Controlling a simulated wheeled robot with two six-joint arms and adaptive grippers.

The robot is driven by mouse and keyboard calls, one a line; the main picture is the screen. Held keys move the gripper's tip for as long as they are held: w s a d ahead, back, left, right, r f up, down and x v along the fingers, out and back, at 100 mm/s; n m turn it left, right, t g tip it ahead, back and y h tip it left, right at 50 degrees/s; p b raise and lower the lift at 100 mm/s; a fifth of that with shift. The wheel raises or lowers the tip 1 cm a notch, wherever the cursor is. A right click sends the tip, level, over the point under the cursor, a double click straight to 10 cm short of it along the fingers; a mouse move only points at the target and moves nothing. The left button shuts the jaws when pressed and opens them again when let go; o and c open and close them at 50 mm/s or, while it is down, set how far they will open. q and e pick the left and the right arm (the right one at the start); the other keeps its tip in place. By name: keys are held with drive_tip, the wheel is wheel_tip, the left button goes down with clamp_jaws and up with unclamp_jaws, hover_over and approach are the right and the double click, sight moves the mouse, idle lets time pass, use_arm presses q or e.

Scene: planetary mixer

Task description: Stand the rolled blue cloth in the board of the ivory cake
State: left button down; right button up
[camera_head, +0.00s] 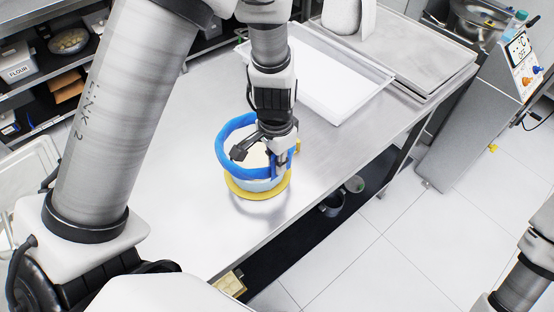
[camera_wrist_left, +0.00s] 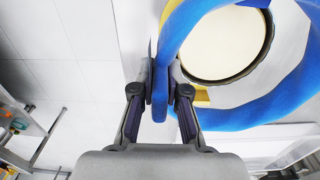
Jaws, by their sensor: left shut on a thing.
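The rolled blue cloth (camera_head: 226,145) is a bright blue ring around the ivory cake (camera_head: 254,154) in the head view. The cake stands on a round yellow board (camera_head: 243,191) on the steel table. My left gripper (camera_head: 272,152) is shut on the near right part of the cloth's wall. In the left wrist view, the cloth (camera_wrist_left: 275,104) passes between the fingers of my left gripper (camera_wrist_left: 160,88), and the cake's round top (camera_wrist_left: 222,45) shows inside the ring.
The steel table (camera_head: 185,215) is clear to the left and in front of the board. A white tray (camera_head: 330,80) and a grey metal tray (camera_head: 405,50) lie behind it. The table's right edge runs close by the board, and a machine with a control panel (camera_head: 522,60) stands at the right.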

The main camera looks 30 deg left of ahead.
use_arm(q)
drive_tip(key=shift+f+b, duration=2.75)
drive_tip(key=shift+f, duration=0.25)
drive_tip(key=c, duration=1.1)
unclamp_jaws()
wheel_tip(320, 180, up, 12)
drive_tip(key=shift+a+r, duration=0.1)
drive_tip(key=shift+a, duration=0.05)
drive_tip(key=shift+w, duration=0.1)
